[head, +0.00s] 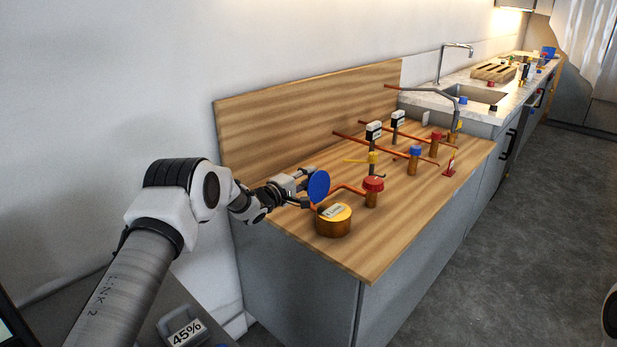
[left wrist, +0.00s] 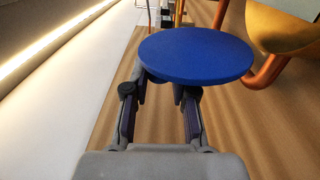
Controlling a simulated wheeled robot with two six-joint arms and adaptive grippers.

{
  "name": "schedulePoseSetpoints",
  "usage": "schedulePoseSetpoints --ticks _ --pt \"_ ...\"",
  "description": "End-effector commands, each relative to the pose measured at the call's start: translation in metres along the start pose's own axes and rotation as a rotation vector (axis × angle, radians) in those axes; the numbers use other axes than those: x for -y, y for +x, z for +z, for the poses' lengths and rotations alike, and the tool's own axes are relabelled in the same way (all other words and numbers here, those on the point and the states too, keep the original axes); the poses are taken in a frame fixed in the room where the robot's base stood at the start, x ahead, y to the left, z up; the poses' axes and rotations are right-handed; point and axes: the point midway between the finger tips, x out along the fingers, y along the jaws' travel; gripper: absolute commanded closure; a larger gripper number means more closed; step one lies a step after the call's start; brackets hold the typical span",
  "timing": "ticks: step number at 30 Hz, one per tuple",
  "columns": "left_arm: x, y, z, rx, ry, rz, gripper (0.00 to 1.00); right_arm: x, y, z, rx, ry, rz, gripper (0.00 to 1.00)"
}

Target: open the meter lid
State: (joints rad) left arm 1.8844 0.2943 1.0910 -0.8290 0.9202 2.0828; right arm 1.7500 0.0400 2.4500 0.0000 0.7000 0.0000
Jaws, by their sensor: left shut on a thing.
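The meter (head: 333,226) is a round brass body on the near-left part of the wooden counter, with its pale, yellowish face uncovered. Its blue round lid (head: 318,186) stands steeply raised at the meter's back-left side. My left gripper (head: 306,188) comes in from the left behind the lid and is shut on it. In the left wrist view the lid (left wrist: 195,55) covers the fingertips, so the exact contact is hidden. The brass meter body (left wrist: 290,28) shows partly at the upper right there.
A red-capped valve (head: 372,191) on a copper pipe stands just right of the meter. Farther back are a yellow valve (head: 373,160), a blue-capped valve (head: 415,158) and more pipes. A wooden backboard (head: 300,110) rises behind. The counter's front corner is clear.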

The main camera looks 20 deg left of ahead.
Motion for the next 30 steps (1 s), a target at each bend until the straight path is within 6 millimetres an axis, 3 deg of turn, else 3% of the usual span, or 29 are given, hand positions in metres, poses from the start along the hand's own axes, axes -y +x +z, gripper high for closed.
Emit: schedulePoseSetpoints --ticks 1,2,3,4,13,17,27,30 --pt "0.001 -0.001 -0.002 -0.004 0.0 -0.002 1.0 0.0 0.0 0.0 0.0 0.0 0.0 0.6" --pt "0.001 -0.001 -0.002 -0.004 0.0 -0.002 0.71 0.0 0.0 0.0 0.0 0.0 0.0 0.6" --pt "0.001 -0.001 -0.002 -0.004 0.0 -0.002 0.56 0.0 0.0 0.0 0.0 0.0 0.0 0.6" --pt "0.001 -0.001 -0.002 -0.004 0.0 -0.002 0.49 0.0 0.0 0.0 0.0 0.0 0.0 0.6" --pt "0.001 -0.001 -0.001 -0.002 0.0 -0.001 0.49 0.0 0.0 0.0 0.0 0.0 0.0 0.6" --pt "0.0 -0.012 -0.002 -0.004 -0.002 -0.002 0.49 0.0 0.0 0.0 0.0 0.0 0.0 0.6" --pt "0.001 -0.094 -0.003 -0.005 -0.006 -0.001 0.49 0.0 0.0 0.0 0.0 0.0 0.0 0.6" --pt "0.001 -0.111 -0.003 -0.006 -0.004 -0.002 0.49 0.0 0.0 0.0 0.0 0.0 0.0 0.6"
